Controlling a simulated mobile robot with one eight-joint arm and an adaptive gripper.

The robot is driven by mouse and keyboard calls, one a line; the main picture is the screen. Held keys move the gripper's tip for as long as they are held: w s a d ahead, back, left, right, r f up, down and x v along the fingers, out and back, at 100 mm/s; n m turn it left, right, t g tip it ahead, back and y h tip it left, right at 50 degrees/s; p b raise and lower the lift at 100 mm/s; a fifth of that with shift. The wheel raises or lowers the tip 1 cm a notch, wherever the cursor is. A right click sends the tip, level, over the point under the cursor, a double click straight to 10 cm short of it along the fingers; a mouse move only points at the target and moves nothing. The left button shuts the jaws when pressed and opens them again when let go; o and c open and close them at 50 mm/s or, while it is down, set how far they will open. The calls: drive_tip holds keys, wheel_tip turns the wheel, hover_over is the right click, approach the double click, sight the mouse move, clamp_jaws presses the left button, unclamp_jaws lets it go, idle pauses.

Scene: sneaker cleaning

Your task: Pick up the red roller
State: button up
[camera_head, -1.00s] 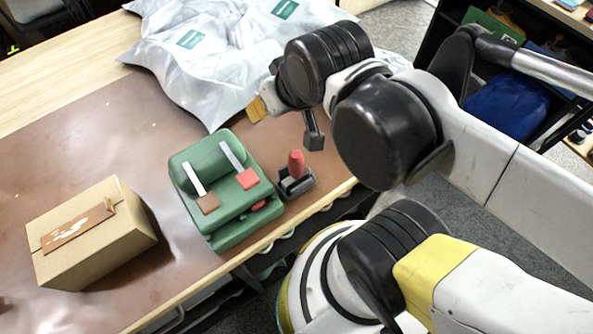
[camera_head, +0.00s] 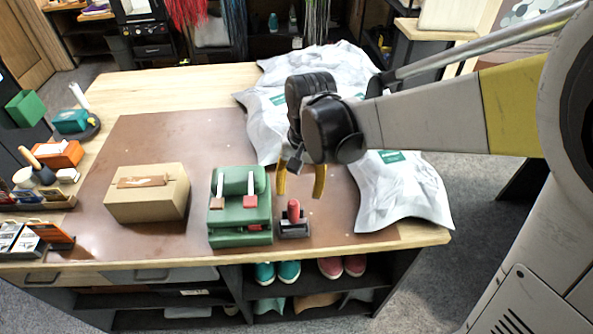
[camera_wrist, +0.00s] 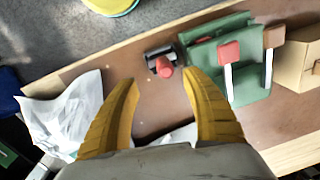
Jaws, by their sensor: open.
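The red roller (camera_head: 293,209) stands upright in a small dark holder (camera_head: 296,230) near the table's front edge, right of the green stand. In the wrist view the red roller (camera_wrist: 164,68) shows from above, beyond the fingertips and roughly between them. My gripper (camera_head: 300,192) is open and empty, with yellow fingers pointing down above and slightly behind the roller. The roller's lower part is hidden in the holder.
The green stand (camera_head: 240,235), holding a red-headed and a brown-headed tool, is close on the left. A cardboard box (camera_head: 147,205) sits farther left. Silvery bags (camera_head: 400,195) lie right and behind. The brown mat (camera_head: 200,135) is bare behind the stand.

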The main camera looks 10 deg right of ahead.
sight(293, 210)
drive_tip(key=f+b, duration=0.1)
drive_tip(key=f, duration=0.2)
drive_tip(key=a+f+b, duration=0.1)
drive_tip(key=f, duration=0.2)
drive_tip(key=w+f+b, duration=0.1)
drive_tip(key=f, duration=0.2)
drive_tip(key=shift+a+f, duration=0.2)
drive_tip(key=shift+f, duration=0.2)
drive_tip(key=shift+r, duration=0.1)
clamp_jaws()
